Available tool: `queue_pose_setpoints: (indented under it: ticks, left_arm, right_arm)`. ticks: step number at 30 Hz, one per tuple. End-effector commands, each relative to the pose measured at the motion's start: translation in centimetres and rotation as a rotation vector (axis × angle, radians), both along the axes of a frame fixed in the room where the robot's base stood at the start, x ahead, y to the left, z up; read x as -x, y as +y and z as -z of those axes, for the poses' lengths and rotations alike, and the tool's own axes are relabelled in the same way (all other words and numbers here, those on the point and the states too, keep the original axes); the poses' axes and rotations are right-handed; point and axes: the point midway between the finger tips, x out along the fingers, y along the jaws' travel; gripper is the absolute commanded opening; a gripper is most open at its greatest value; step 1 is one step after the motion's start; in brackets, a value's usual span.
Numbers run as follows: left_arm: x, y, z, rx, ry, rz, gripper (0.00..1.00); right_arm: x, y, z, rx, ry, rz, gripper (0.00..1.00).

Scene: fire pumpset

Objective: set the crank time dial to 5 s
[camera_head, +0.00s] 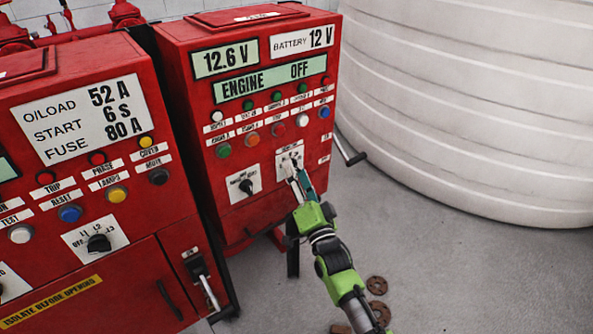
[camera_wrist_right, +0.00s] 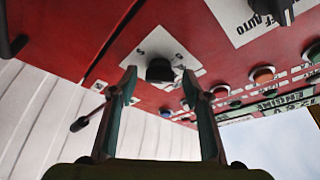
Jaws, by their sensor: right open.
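The crank time dial is a black knob (camera_wrist_right: 159,70) on a white plate (camera_wrist_right: 150,47) with small markings, low on the red engine panel; its pointer and setting are too small to read. In the head view its plate (camera_head: 283,158) is partly hidden behind my right gripper (camera_head: 297,172). In the right wrist view the open fingers (camera_wrist_right: 160,84) stand on either side of the knob, with gaps; whether they reach alongside it or stop short is unclear. My left gripper is not in view.
A second black selector knob (camera_head: 246,187) sits left of the dial, with rows of coloured buttons above. A crank handle (camera_head: 350,148) sticks out from the panel's right side. Another red cabinet (camera_head: 130,270) stands left, a large white tank (camera_head: 470,110) right.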

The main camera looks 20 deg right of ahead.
Motion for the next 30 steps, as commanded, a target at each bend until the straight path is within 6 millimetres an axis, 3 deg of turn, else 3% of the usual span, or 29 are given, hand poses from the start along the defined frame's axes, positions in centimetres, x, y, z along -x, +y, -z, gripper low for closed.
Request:
queue_pose_setpoints:
  ticks: [11, 16, 30]
  left_arm:
    - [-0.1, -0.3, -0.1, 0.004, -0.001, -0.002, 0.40]
    - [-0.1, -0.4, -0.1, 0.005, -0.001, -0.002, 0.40]
    - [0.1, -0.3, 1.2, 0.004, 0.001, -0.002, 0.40]
  right_arm:
    - [-0.7, 0.0, -0.2, 0.000, 0.000, 0.000, 0.44]
    - [-0.7, 0.0, -0.2, 0.000, 0.000, 0.000, 0.06]
    - [-0.7, 0.0, 0.2, 0.079, -0.029, -0.001, 0.06]
